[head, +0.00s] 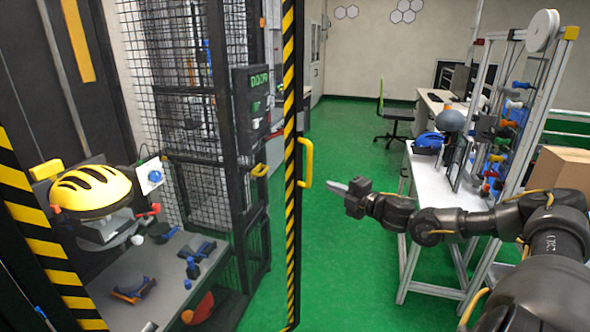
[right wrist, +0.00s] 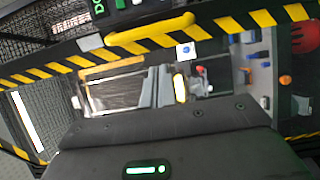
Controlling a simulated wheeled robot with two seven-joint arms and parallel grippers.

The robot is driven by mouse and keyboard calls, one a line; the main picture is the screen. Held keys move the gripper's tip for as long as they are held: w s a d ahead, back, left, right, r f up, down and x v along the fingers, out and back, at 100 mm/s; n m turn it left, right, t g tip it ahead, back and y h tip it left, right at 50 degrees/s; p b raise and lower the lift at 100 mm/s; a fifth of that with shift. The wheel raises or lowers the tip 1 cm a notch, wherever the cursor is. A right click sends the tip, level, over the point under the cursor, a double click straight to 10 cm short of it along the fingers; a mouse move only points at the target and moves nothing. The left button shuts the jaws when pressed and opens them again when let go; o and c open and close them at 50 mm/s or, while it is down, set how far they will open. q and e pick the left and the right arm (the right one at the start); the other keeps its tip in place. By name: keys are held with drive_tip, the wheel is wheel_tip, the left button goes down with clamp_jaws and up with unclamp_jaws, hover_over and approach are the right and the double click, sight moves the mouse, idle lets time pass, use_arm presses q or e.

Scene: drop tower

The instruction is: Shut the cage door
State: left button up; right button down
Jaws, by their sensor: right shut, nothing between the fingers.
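The cage door's edge (head: 291,120) is a tall upright frame with black and yellow stripes, standing in the middle of the head view. A yellow bar handle (head: 306,162) sits on it. The handle also shows at the top of the right wrist view (right wrist: 150,32), on a striped frame. The door looks open, swung out toward me; its hinge is not clear. My right gripper (head: 335,187) is shut and empty, just right of the handle with a visible gap. Its grey fingers show in the right wrist view (right wrist: 157,87). My left gripper is not in view.
Inside the cage, a yellow helmet (head: 92,190) stands above a grey table with blue tools (head: 200,253). A smaller yellow latch piece (head: 259,170) is on the dark post. A white bench (head: 428,185) with a rack stands right. Green floor (head: 345,260) is clear between.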

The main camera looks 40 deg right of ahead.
drive_tip(key=p, duration=0.4)
approach(293, 169)
drive_tip(key=w, duration=0.3)
drive_tip(key=w+a, duration=0.1)
drive_tip(key=w, duration=0.1)
drive_tip(key=shift+w+r, duration=0.1)
drive_tip(key=shift+w, duration=0.8)
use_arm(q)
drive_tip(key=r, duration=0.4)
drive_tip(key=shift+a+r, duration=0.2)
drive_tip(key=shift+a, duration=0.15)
